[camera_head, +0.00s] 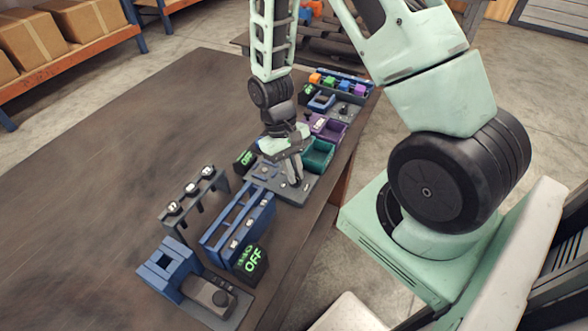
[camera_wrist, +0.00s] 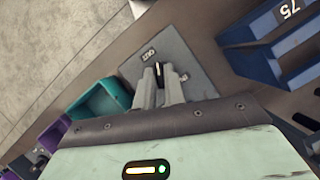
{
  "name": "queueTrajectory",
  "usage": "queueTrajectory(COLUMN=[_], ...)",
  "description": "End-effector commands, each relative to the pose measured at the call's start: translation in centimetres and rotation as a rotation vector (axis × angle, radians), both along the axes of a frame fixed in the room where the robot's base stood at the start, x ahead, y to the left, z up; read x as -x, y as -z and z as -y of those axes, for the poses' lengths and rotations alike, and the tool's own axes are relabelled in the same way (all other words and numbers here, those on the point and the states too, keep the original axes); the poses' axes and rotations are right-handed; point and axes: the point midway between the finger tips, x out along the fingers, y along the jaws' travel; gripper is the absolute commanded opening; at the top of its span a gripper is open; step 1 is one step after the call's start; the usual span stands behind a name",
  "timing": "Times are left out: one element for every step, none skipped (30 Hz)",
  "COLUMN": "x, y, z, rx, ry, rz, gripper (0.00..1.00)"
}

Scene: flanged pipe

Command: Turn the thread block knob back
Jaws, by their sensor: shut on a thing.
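The thread block is a grey plate (camera_wrist: 175,45) with white markings, and one reads like "OUT" in the wrist view. It also shows in the head view as a grey base (camera_head: 300,196) near the table's right edge. My gripper (camera_wrist: 160,84) points down at the plate. Its two fingers are shut on a small dark knob (camera_wrist: 159,69) with a pale mark, mostly hidden between them. In the head view my gripper (camera_head: 295,181) stands over the same base, and the knob cannot be made out there.
Teal (camera_head: 319,154) and purple (camera_head: 328,128) bins stand beyond the plate. A blue rack (camera_head: 240,222), a grey stand (camera_head: 194,186) and a box reading "OFF" (camera_head: 252,262) stand nearer. The table's left side (camera_head: 130,150) is clear.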

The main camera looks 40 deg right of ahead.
Motion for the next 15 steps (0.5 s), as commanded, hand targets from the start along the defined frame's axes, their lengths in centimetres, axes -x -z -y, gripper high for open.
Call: queueTrajectory(x=[-0.16, -0.16, -0.16, -0.17, -0.17, -0.17, -0.17, -0.17, -0.17, -0.17, -0.17, -0.16, -0.14, -0.13, -0.11], y=[-0.11, -0.11, -0.11, -0.10, -0.10, -0.10, -0.10, -0.10, -0.10, -0.10, -0.10, -0.10, -0.09, -0.09, -0.07], z=[0.04, 0.04, 0.04, 0.05, 0.05, 0.05, 0.05, 0.05, 0.05, 0.05, 0.05, 0.04, 0.03, 0.03, 0.03], rx=[0.001, 0.001, 0.001, 0.001, 0.001, 0.001, 0.001, 0.001, 0.000, 0.000, 0.000, 0.001, 0.001, 0.001, 0.001], ry=[-0.001, -0.001, -0.001, -0.001, 0.000, 0.000, 0.000, 0.000, 0.000, 0.000, 0.000, 0.001, 0.001, 0.001, 0.001], rz=[0.004, 0.004, 0.004, 0.004, 0.004, 0.005, 0.005, 0.005, 0.005, 0.005, 0.005, 0.004, 0.004, 0.004, 0.003], gripper=[0.00, 0.00, 0.00, 0.00, 0.00, 0.00, 0.00, 0.00, 0.00, 0.16, 0.25, 0.33, 0.33, 0.33, 0.33])
